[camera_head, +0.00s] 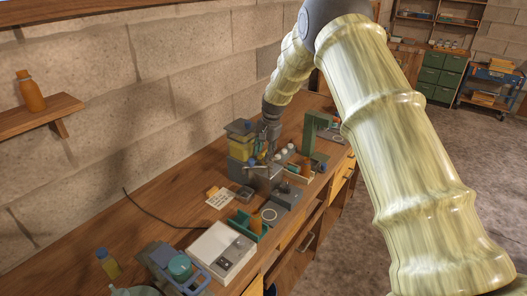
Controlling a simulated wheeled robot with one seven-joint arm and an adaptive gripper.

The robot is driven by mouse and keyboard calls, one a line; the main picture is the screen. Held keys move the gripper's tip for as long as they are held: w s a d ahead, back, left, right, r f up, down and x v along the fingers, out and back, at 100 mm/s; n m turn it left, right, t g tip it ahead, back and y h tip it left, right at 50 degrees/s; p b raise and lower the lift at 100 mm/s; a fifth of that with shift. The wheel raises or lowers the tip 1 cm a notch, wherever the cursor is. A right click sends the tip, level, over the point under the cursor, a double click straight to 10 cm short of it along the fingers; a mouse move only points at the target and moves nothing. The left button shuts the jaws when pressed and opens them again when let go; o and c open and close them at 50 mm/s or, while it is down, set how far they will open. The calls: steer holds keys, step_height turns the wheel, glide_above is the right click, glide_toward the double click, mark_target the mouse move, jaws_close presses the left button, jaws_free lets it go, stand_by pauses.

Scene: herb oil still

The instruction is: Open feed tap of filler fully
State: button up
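A machine with a yellow tank (241,149) and grey-blue body (263,177) stands on the workbench near the wall; it looks like the filler. My arm reaches down to it from above. My gripper (270,138) is at the right side of the yellow tank, pointing down. It is small and dark here, and I cannot tell whether its fingers are apart or touch anything. A small blue part (252,161) shows low on the tank's front. The feed tap cannot be made out clearly; the gripper may cover it.
A green frame (312,139) stands right of the machine, with small white-capped bottles (289,150) between. A white box (221,252), a blue rack (176,270) and a yellow bottle (108,263) are nearer. A dark cable (151,212) crosses clear bench at left.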

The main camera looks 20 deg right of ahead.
steer(key=shift+w+f, duration=0.4)
steer(key=shift+f, duration=0.1)
steer(key=shift+c, duration=1.4)
steer(key=shift+w+f, duration=0.25)
steer(key=shift+w, duration=0.05)
steer(key=c, duration=0.4)
jaws_close()
steer(key=shift+r, duration=0.2)
